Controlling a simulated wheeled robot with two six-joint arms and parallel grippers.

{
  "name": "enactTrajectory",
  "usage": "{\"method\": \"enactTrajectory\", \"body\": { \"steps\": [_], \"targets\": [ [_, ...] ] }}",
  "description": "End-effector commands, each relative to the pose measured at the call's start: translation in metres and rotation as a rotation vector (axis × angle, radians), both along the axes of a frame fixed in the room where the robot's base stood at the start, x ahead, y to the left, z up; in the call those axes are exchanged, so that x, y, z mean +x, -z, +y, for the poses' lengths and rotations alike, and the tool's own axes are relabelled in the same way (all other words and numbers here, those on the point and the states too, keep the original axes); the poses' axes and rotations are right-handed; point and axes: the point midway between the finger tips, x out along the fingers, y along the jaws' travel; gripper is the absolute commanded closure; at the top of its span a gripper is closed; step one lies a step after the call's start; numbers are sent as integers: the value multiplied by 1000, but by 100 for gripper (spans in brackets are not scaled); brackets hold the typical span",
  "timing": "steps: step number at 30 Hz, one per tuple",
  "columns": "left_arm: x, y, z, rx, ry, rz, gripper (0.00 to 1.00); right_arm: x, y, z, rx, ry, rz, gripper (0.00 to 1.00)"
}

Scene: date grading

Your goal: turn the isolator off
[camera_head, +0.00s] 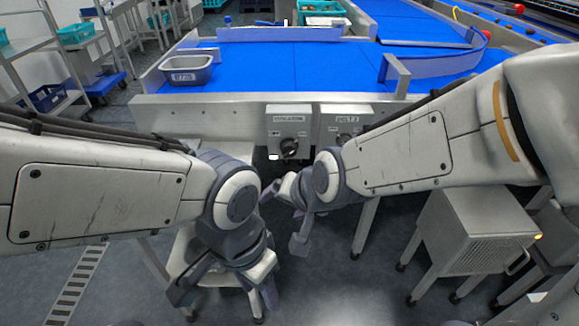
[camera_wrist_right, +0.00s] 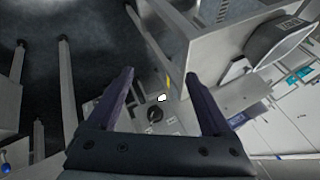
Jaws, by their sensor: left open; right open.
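The isolator (camera_head: 290,117) is a grey labelled box on the front of the blue-topped conveyor, with a black rotary knob (camera_head: 289,147). The knob's setting is too small to read. In the right wrist view a dark knob (camera_wrist_right: 154,115), which looks like the isolator's, shows between the fingers but farther off. My right gripper (camera_head: 284,218) is open and empty, below and in front of the isolator, not touching it. Its open fingers also show in the right wrist view (camera_wrist_right: 161,100). My left gripper (camera_head: 226,290) is open and empty, lower and to the left, pointing down.
A second control box (camera_head: 345,118) with its own knob sits right beside the isolator. A grey tray (camera_head: 187,70) stands on the blue belt (camera_head: 265,66) at left. A grey cabinet (camera_head: 470,240) is at lower right. A shelf rack (camera_head: 40,75) stands at far left.

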Motion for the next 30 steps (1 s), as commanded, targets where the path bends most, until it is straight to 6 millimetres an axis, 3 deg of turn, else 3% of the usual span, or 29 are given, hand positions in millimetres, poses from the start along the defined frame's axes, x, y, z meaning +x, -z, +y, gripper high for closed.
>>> {"method": "enactTrajectory", "body": {
  "steps": [1,6,9,13,18,21,26,30],
  "targets": [
    [0,41,0,0,0,0,50,15,36,4,65,90,-27,16],
    [0,105,0,0,0,0,50,67,73,10,336,406,-136,16],
    [0,141,0,0,0,0,50,95,84,11,558,610,-209,16],
    [0,178,0,0,0,0,50,121,82,9,913,861,-304,16],
    [0,205,0,0,0,0,50,130,72,-3,1268,1039,-394,16],
    [0,210,0,0,0,0,50,131,67,-8,1375,1080,-421,16],
    [0,212,0,0,0,0,50,142,63,-12,1425,1098,-436,16],
    [0,217,0,-1,0,-1,50,166,63,-12,1423,1098,-437,16]
  ]
}}
